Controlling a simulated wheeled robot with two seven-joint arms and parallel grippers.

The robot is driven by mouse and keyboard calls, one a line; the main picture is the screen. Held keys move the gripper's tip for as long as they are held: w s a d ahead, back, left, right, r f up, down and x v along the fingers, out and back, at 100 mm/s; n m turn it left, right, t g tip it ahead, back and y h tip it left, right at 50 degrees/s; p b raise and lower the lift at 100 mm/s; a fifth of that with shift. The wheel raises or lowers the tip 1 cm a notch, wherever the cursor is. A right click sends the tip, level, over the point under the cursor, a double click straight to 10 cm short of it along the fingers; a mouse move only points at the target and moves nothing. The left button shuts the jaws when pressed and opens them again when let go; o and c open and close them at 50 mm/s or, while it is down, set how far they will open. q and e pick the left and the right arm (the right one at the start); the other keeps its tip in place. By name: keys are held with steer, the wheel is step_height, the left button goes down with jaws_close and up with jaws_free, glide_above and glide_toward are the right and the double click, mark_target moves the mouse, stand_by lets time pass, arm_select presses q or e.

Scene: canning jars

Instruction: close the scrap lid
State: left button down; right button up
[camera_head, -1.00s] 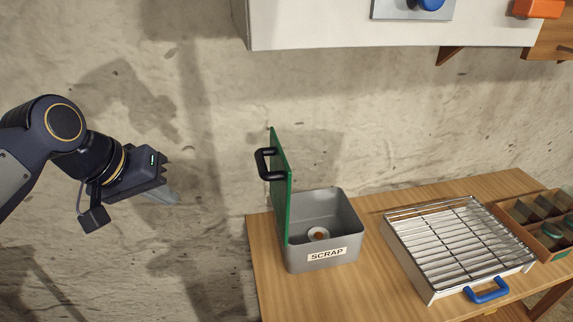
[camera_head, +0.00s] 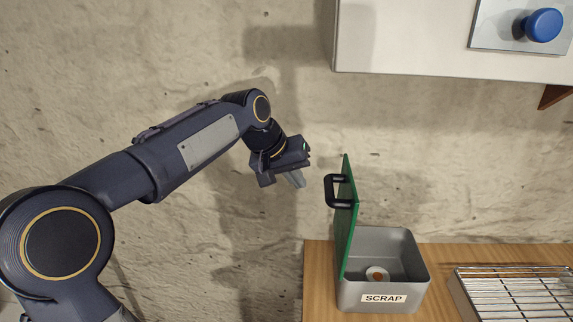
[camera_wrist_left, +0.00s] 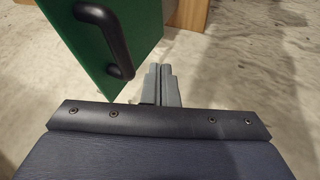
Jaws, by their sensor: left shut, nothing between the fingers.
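The scrap bin (camera_head: 415,262) is a grey open box with a SCRAP label on the wooden table. Its green lid (camera_head: 347,222) stands upright on the bin's left edge, with a black handle (camera_head: 332,190) on its left face. A small round tan and white item (camera_head: 377,274) lies inside. My left gripper (camera_head: 297,180) is shut and empty, in the air left of the handle and apart from it. In the left wrist view the closed fingers (camera_wrist_left: 160,84) show just right of the green lid (camera_wrist_left: 88,62) and its handle (camera_wrist_left: 112,38). My right gripper is not in view.
A wire rack on a tray (camera_head: 515,290) sits on the table (camera_head: 318,275) to the right of the bin. A white cabinet with a blue knob (camera_head: 543,25) hangs above. The space between the left gripper and the lid is clear.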

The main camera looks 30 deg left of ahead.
arm_select(q)
steer(key=shift+w+d+f+p, duration=0.15)
steer(key=shift+w+d, duration=0.1)
steer(key=shift+d, duration=0.35)
steer(key=shift+w+d+f+p, duration=0.15)
steer(key=shift+w+d, duration=0.15)
steer(key=shift+d, duration=0.25)
steer(key=shift+w+d+f+p, duration=0.15)
steer(key=shift+w+d, duration=0.1)
steer(key=shift+d, duration=0.35)
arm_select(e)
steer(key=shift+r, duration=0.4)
